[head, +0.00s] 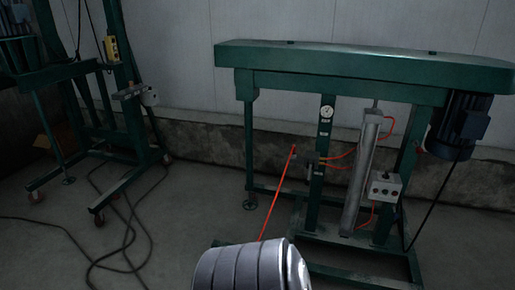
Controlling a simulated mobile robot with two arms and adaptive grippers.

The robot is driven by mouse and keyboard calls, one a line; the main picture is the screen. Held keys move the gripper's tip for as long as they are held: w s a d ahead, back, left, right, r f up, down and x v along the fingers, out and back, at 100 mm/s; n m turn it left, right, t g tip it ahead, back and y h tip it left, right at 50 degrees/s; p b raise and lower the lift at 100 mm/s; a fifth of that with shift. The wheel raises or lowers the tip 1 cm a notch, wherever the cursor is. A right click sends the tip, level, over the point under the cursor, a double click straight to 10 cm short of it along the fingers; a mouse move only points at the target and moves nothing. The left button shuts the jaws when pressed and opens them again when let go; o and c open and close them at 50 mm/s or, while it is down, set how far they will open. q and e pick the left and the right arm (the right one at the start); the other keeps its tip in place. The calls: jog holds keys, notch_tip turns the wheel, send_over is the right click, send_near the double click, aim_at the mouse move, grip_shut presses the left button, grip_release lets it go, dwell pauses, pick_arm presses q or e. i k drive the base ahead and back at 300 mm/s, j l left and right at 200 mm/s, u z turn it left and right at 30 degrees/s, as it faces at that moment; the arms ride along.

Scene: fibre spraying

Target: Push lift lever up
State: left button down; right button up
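A green machine (365,58) with a long top beam stands at the right. A small grey valve-like block (308,158) is fixed by its middle post, below a round gauge (326,112). A thin orange-red line (278,193) slants from beside this block down to the left; I cannot tell whether it is a lever or a hose. I cannot clearly pick out the lift lever. Neither of my grippers is in view. A grey ribbed rounded part (245,267) at the bottom hides the lower end of the orange-red line.
A grey cylinder (360,175) and a button box (384,188) are on the machine's frame, with a dark motor (462,120) at its right end. A wheeled green stand (115,120) is at the left. Dark cables (125,235) lie on the floor between.

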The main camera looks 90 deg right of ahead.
aim_at(307, 182)
jog(key=z, duration=3.2)
jog(key=i+u, duration=0.15)
jog(key=i, duration=0.75)
jog(key=i+l+u, duration=0.15)
jog(key=i, duration=0.8)
